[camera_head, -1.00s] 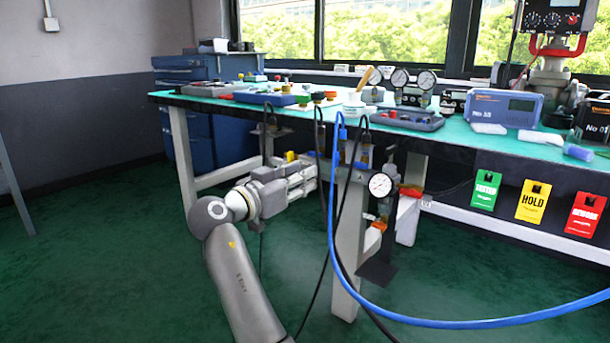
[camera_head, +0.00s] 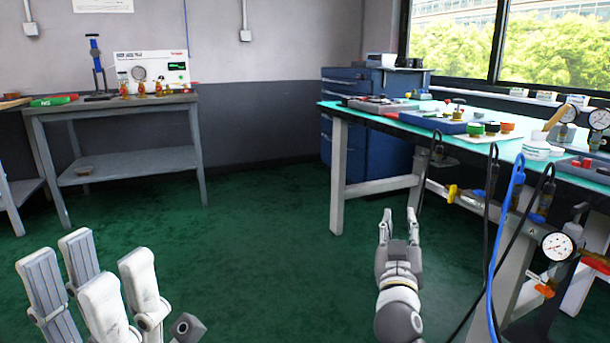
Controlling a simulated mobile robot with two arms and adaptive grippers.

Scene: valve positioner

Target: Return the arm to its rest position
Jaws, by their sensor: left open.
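My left gripper (camera_head: 92,283) is at the lower left, with its grey fingers spread upward and nothing visible between them. My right gripper (camera_head: 399,216) is right of centre, in front of the near-left end of the green-topped bench. Its two fingers point away from me with a gap between them, and it holds nothing. In this view both grippers are apart from the bench and its fittings.
The green-topped bench (camera_head: 345,109) on the right carries trays, gauges and jars. Black cables and a blue hose (camera_head: 508,225) hang by a pressure gauge (camera_head: 557,246). A grey workbench (camera_head: 125,160) stands at the back left, a blue cabinet (camera_head: 345,83) behind. Green floor between is clear.

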